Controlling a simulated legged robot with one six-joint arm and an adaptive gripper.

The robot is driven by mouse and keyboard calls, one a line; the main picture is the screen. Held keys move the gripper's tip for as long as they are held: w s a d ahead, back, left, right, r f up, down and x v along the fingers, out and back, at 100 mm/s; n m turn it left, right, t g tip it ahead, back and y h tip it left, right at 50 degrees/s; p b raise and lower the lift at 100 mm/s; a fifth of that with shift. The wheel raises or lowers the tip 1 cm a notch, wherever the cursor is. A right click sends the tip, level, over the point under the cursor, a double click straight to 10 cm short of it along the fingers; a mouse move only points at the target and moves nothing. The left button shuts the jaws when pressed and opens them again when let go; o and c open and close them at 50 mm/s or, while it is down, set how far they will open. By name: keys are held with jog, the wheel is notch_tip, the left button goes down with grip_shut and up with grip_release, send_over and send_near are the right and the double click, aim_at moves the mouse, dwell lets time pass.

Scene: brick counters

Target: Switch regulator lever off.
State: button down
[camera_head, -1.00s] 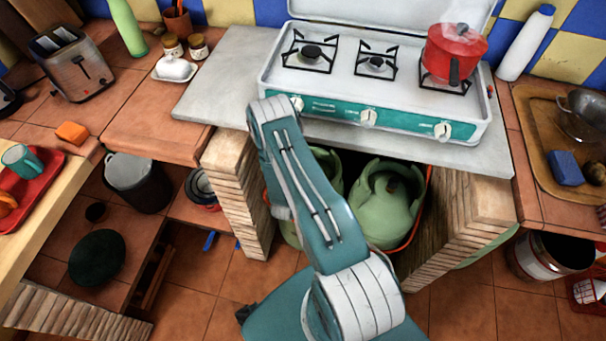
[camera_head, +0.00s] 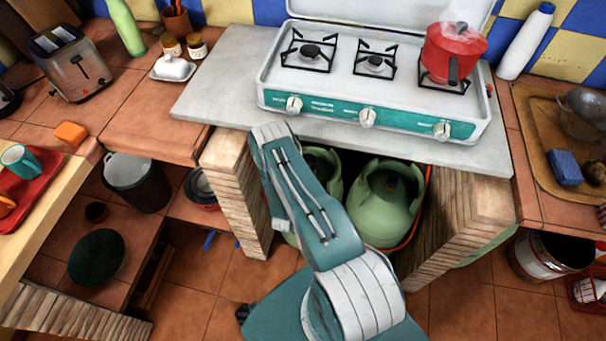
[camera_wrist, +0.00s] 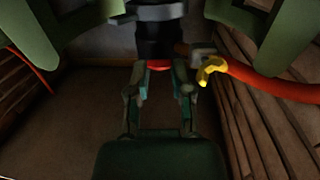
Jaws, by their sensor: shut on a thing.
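In the wrist view my gripper (camera_wrist: 159,72) reaches in from below, its two fingers on either side of a small red part (camera_wrist: 158,65). The gripper is shut on this red part, which looks like the regulator lever. It sits at the lower end of a black regulator body (camera_wrist: 156,38). A yellow piece (camera_wrist: 210,70) joins an orange hose (camera_wrist: 285,88) to the right of the regulator. In the head view two green gas bottles (camera_head: 385,205) stand under the counter. My arm hides part of the left one, and my gripper is hidden there.
Brick pillars (camera_head: 237,190) flank the bottle space, with another pillar (camera_head: 465,210) on the right. Above is a grey slab (camera_head: 215,85) bearing a gas stove (camera_head: 340,80) with a steaming red pot (camera_head: 452,50).

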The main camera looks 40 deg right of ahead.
jog(key=shift+w+d+f+t+h, duration=0.1)
jog(key=shift+f+t+h, duration=0.4)
jog(key=shift+h, duration=0.4)
jog(key=shift+w+r, duration=0.1)
jog(key=shift+r, duration=0.05)
jog(key=c, duration=0.8)
grip_release()
jog(key=shift+d, duration=0.1)
jog(key=v, duration=1.2)
jog(key=shift+f, duration=0.3)
